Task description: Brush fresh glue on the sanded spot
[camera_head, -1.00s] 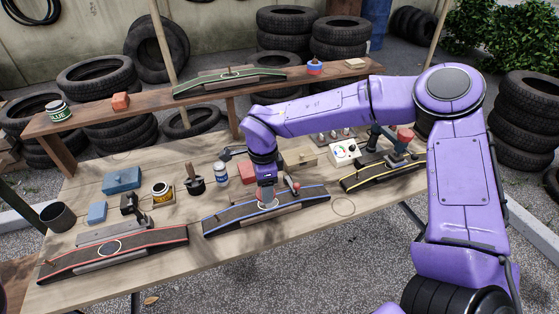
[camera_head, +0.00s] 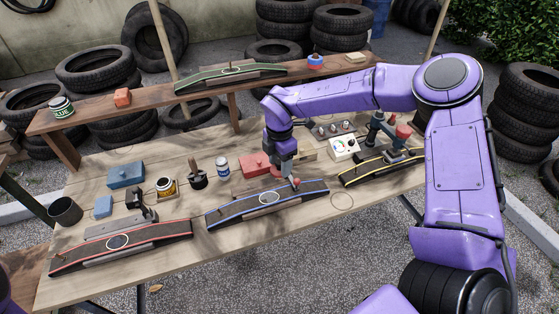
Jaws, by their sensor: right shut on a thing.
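A dark strip with blue edges (camera_head: 235,209) lies on a stand at the middle of the table. A white ring (camera_head: 269,198) marks a spot on its top. My right gripper (camera_head: 287,174) is just behind and right of that ring, shut on a small red-knobbed tool (camera_head: 296,183) that is mostly hidden. A black pot with a brush handle standing up in it (camera_head: 197,179) is left of the gripper. A green-labelled glue can (camera_head: 60,107) is on the raised shelf. My left gripper is out of view.
A red-edged strip (camera_head: 150,243) lies front left, a yellow-edged one (camera_head: 382,169) right. A red box (camera_head: 256,164), a spray can (camera_head: 222,167), a white control box (camera_head: 344,149) and blue boxes (camera_head: 126,175) stand around. Bare wood shows along the front edge.

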